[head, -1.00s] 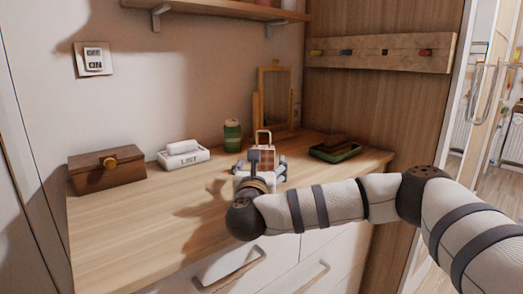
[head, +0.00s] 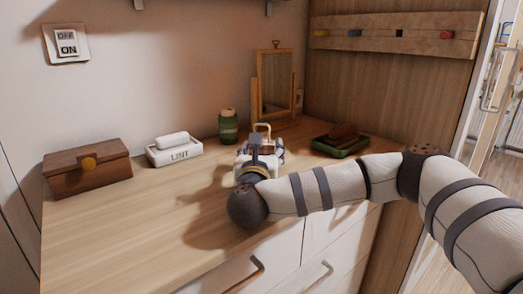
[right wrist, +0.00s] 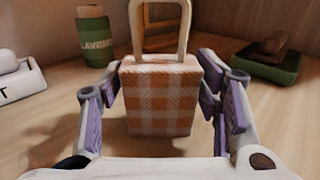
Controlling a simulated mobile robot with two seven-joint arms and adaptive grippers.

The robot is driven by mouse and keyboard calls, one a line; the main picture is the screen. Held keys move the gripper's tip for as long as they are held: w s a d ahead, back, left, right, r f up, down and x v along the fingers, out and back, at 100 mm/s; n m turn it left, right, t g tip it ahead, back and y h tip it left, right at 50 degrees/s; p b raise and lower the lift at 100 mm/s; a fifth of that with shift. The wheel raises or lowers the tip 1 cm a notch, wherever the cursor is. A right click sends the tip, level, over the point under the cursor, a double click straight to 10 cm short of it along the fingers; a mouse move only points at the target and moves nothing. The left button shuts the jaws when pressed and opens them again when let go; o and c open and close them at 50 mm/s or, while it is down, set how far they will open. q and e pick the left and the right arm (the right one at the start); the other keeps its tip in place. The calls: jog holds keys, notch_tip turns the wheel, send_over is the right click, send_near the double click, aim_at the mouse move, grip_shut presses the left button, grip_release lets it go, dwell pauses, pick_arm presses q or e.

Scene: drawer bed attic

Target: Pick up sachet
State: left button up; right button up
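The sachet looks like an upright orange-and-white plaid block (right wrist: 158,98) with a tan loop on top, standing on the wooden counter in the right wrist view. In the head view its loop (head: 262,126) shows above my gripper, and most of its body is hidden behind it. My right gripper (head: 260,152) is open, with its purple-padded fingers on the left and right sides of the sachet. Small gaps show between the fingers and the sachet, so it is not clamped. My left gripper is not in view.
A green jar (head: 228,128) and a mirror (head: 275,85) stand behind the sachet. A green tray (head: 352,148) with a brown item is to the right. A white dish (head: 175,155) and wooden box (head: 88,170) are left. The front-left counter is bare.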

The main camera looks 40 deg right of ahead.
jog(key=c, duration=0.5)
jog(key=shift+c, duration=0.2)
